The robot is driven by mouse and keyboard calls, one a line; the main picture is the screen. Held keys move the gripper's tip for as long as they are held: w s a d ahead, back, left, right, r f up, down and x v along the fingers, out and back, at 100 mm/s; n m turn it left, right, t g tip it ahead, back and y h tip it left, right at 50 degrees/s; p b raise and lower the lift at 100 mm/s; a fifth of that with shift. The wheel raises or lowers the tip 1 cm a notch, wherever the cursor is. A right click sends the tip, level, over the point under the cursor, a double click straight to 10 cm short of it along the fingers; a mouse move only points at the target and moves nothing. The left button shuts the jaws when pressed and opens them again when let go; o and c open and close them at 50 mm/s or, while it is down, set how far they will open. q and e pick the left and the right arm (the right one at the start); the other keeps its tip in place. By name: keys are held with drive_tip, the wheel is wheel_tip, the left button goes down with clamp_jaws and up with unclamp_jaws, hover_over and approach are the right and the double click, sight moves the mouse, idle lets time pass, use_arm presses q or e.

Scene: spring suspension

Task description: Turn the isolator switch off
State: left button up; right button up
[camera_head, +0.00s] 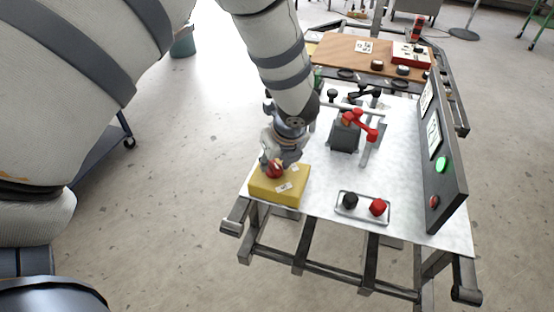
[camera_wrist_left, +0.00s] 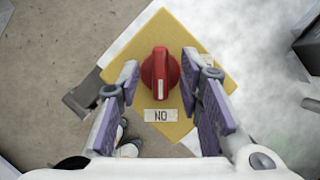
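The isolator switch is a yellow box (camera_head: 268,191) with a red rotary knob (camera_head: 275,171), at the near left corner of the white table. In the left wrist view the red knob (camera_wrist_left: 160,76) has a white line pointing at a label (camera_wrist_left: 161,115) that reads "NO", which is "ON" upside down. My left gripper (camera_head: 277,160) is directly over the box, pointing down. The left wrist view shows its fingers (camera_wrist_left: 160,82) open, one on each side of the knob, with yellow showing between. My right gripper is not in view.
A plate with a black knob (camera_head: 350,200) and a red knob (camera_head: 378,207) lies right of the box. A red-handled device (camera_head: 358,124) stands behind. An upright dark panel with a green light (camera_head: 442,164) borders the right side. White tabletop (camera_head: 322,180) between them is clear.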

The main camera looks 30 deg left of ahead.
use_arm(q)
clamp_jaws()
idle(0.4)
drive_tip(key=n, duration=0.2)
drive_tip(key=n+g, duration=0.1)
drive_tip(key=n, duration=0.1)
drive_tip(key=shift+w+d+f+y, duration=0.1)
drive_tip(key=shift+w+y, duration=0.05)
drive_tip(key=shift+y, duration=0.15)
drive_tip(key=n+g+b, duration=0.1)
drive_tip(key=n+g, duration=0.1)
drive_tip(key=n, duration=0.2)
drive_tip(key=shift+w+n, duration=0.1)
drive_tip(key=shift+n, duration=0.2)
drive_tip(key=n+g, duration=0.1)
drive_tip(key=n, duration=0.1)
drive_tip(key=n+b, duration=0.1)
drive_tip(key=n, duration=0.1)
drive_tip(key=shift+w+f+n+g+h, duration=0.1)
drive_tip(key=shift+n+g+h, duration=0.2)
drive_tip(key=shift+g+h, duration=0.1)
drive_tip(key=shift+n+g+h+b, duration=0.6)
drive_tip(key=shift+n+g, duration=0.1)
drive_tip(key=shift+n, duration=1.6)
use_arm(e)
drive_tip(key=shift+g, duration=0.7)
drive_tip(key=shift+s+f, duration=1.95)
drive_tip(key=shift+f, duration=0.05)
